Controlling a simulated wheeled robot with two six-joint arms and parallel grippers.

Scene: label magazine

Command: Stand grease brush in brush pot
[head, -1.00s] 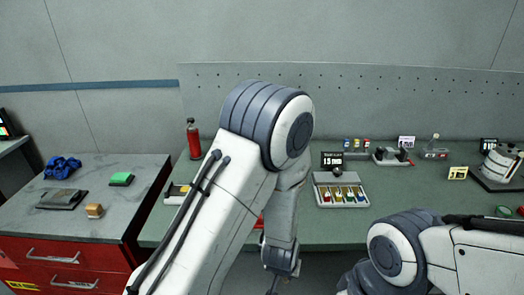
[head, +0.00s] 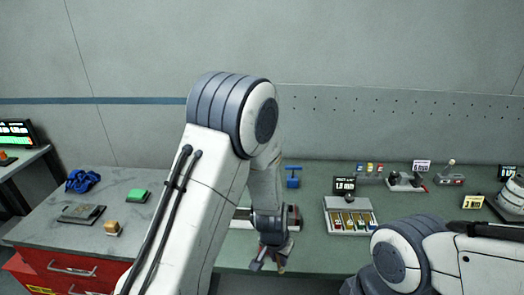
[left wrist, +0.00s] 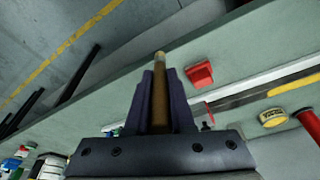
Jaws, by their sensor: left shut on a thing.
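My left gripper (head: 268,262) is low at the front edge of the green bench, in front of a long pale tray. In the left wrist view its dark fingers (left wrist: 158,105) are shut on a slim brown stick with a pale tip, which looks like the grease brush (left wrist: 160,85). The stick lies along the fingers, its tip sticking out beyond them. The brush's other end is hidden. I cannot pick out the brush pot for sure in either view. My right arm comes in at the lower right; its gripper is out of view.
The green bench (head: 410,240) holds a tray of coloured parts (head: 350,222), a blue tool (head: 293,177) and several small fixtures. A grey-topped red cabinet stands left, with blue goggles (head: 82,181) and a green block (head: 137,196). A red block (left wrist: 200,75) shows in the wrist view.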

